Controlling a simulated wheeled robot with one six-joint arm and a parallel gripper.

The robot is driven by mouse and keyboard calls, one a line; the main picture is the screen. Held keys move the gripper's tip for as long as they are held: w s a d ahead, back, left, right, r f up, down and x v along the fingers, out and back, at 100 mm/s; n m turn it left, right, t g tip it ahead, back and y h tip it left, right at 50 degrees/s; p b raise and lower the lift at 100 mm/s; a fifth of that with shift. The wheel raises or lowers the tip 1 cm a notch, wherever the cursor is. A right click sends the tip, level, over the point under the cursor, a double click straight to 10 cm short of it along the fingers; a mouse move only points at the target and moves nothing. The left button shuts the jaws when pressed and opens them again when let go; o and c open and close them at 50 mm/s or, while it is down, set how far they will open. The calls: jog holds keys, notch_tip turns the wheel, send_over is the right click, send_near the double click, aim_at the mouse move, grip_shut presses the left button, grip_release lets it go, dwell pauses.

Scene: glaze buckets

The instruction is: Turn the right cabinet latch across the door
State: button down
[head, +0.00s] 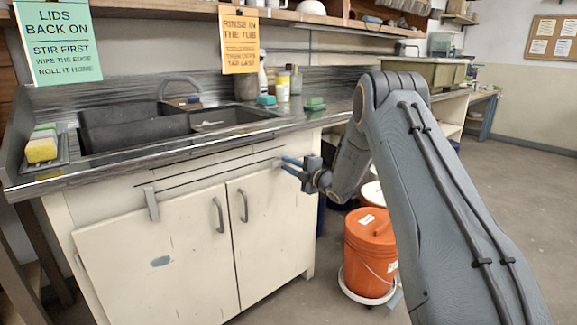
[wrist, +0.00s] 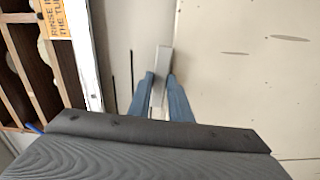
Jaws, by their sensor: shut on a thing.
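The right latch (wrist: 163,62) is a small pale grey metal bar in the wrist view. It lies along the rail above the door, beside the door's top edge, and does not cross the right door (head: 270,225). My gripper (head: 287,163) is at the rail above that door in the head view, its blue fingers pointing at the cabinet. In the wrist view the gripper (wrist: 160,95) is shut on the latch, one finger on each side. In the head view the gripper mostly hides this latch. The left latch (head: 152,204) points down across the left door (head: 158,255).
The counter edge (head: 160,155) runs just above the rail, with a dark sink (head: 130,128) in the countertop. Each door has a curved handle, such as the right one (head: 244,206). An orange bucket (head: 368,245) stands right of the cabinet. Open floor lies farther right.

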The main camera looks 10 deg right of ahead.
jog(key=m, duration=0.4)
jog(key=shift+p, duration=0.3)
jog(key=m, duration=0.4)
jog(key=shift+m+p, duration=0.35)
jog(key=shift+m, duration=0.05)
jog(key=m, duration=0.4)
jog(key=shift+p, duration=0.4)
jog(key=shift+m+p, duration=0.3)
jog(key=shift+m, duration=1.8)
jog(key=shift+f, duration=0.1)
jog(key=c, duration=1.6)
grip_release()
jog(key=shift+s, duration=0.1)
